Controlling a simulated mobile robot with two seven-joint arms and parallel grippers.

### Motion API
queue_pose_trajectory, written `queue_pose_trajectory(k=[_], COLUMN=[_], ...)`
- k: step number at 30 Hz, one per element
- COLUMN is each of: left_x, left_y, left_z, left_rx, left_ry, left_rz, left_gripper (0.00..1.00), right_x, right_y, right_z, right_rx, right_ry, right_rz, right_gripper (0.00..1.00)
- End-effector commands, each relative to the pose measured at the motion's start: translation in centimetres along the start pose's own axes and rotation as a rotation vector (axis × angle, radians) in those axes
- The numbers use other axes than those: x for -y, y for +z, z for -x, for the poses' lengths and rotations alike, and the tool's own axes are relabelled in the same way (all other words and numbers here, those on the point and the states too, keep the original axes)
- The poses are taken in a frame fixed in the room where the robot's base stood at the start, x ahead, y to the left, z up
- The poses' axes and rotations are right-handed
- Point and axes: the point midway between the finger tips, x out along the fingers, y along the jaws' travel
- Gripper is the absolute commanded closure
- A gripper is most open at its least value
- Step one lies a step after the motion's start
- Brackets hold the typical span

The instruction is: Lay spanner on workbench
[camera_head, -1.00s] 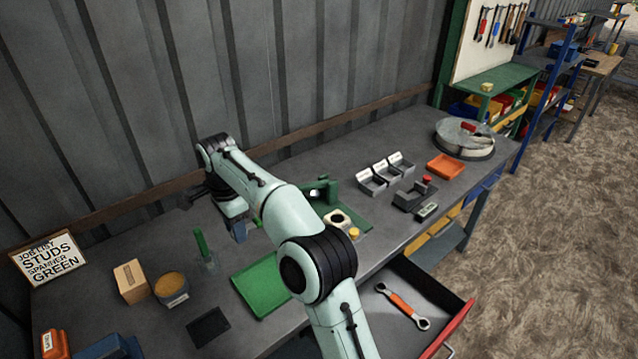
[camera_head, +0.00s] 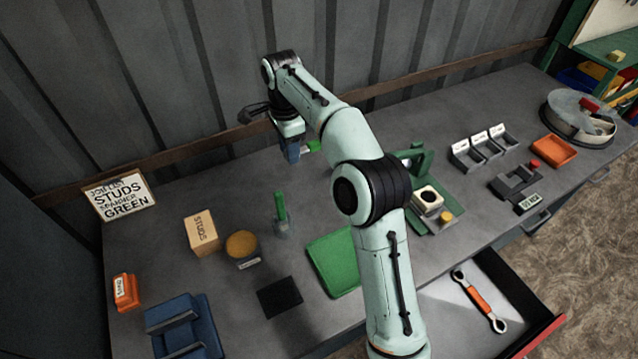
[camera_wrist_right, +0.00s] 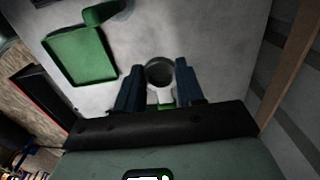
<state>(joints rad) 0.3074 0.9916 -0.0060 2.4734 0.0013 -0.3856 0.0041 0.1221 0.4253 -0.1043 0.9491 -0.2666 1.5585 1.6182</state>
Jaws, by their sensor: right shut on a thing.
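My right gripper (camera_head: 293,150) is shut on a spanner, with its blue fingers pointing down over the back of the workbench (camera_head: 240,310). In the wrist view the right gripper (camera_wrist_right: 160,75) has the spanner's round grey end (camera_wrist_right: 159,70) between its fingertips. A green part of the spanner (camera_head: 313,147) shows beside the fingers in the head view; the rest is hidden. I cannot tell whether the spanner touches the bench. An orange-handled spanner (camera_head: 480,300) lies in the open drawer (camera_head: 447,325). My left gripper is not in view.
A green mat (camera_head: 334,262), a green-handled item (camera_head: 281,213), a round pot (camera_head: 241,245) and a box marked STUDS (camera_head: 202,234) stand nearby. A job list sign (camera_head: 120,196) stands at the back left. Bare bench lies between the sign and my gripper.

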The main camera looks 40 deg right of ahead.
Motion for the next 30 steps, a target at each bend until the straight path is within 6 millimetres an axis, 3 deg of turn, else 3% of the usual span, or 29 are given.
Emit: queue_pose_trajectory(k=[6,12,22,30], left_x=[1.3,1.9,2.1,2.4], left_y=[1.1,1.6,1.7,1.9], left_z=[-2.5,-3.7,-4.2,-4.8], left_rx=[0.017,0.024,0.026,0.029], left_ry=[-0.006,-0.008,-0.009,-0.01], left_rz=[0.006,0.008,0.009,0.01], left_gripper=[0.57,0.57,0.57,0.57], right_x=[-0.3,-0.2,-0.1,-0.2], right_y=[-0.1,-0.1,0.0,-0.1], right_z=[-6.2,-11.0,-14.5,-18.8], right_rx=[-0.002,-0.002,-0.001,-0.001], right_ry=[0.01,0.008,0.005,0.004], right_rz=[-0.001,-0.001,0.0,0.0], right_gripper=[1.0,1.0,1.0,1.0])
